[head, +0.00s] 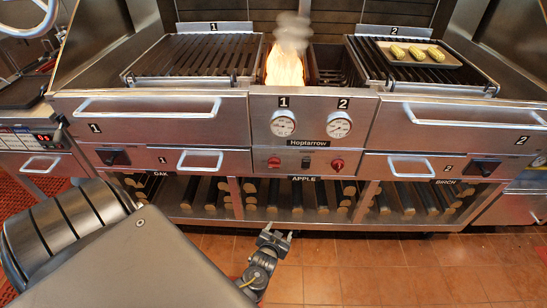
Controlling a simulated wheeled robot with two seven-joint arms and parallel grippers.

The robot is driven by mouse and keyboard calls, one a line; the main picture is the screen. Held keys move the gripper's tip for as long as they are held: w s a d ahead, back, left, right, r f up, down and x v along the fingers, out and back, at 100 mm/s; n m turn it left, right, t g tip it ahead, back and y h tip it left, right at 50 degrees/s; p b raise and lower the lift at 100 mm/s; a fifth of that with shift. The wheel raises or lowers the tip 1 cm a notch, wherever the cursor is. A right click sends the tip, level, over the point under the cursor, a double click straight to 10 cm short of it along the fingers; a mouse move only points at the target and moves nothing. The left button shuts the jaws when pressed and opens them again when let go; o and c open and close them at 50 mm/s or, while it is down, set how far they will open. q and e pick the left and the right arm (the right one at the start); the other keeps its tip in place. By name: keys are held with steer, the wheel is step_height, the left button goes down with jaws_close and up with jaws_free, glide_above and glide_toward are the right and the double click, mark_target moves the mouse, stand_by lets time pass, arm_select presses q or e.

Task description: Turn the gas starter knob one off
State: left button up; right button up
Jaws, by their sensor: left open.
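A small red knob (273,162) sits on the left of the centre panel, below the dial marked 1 (283,123). A second red knob (337,164) sits on the right, below the dial marked 2 (339,125). A small dark switch (306,163) lies between them. The knobs' exact angles are too small to read. Flames (285,68) burn in the centre bay. My left gripper (279,234) is open and empty, in front of the lower shelf and well below the left red knob. My right gripper is not in view.
Drawer handles (150,107) stick out on both sides of the centre panel. A dark knob (113,157) is at the left and another (483,167) at the right. A tray with corn (440,62) lies on the right grill. The tiled floor (420,270) in front is clear.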

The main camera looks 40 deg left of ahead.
arm_select(q)
steer(key=w+a+r+n+t+y+b, duration=0.25)
steer(key=w+a+r+b, duration=0.2)
steer(key=r, duration=0.25)
steer(key=n+y+b, duration=0.3)
steer(key=n+y, duration=0.1)
glide_toward(274, 167)
steer(key=shift+m, duration=0.25)
steer(key=x, duration=0.9)
steer(key=shift+w+a+f, duration=0.1)
steer(key=shift+w+a, duration=0.1)
steer(key=shift+w, duration=0.15)
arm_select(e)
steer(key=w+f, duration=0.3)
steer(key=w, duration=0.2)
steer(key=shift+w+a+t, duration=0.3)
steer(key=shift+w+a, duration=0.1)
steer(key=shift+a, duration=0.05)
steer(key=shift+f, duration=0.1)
arm_select(q)
steer(key=c, duration=1)
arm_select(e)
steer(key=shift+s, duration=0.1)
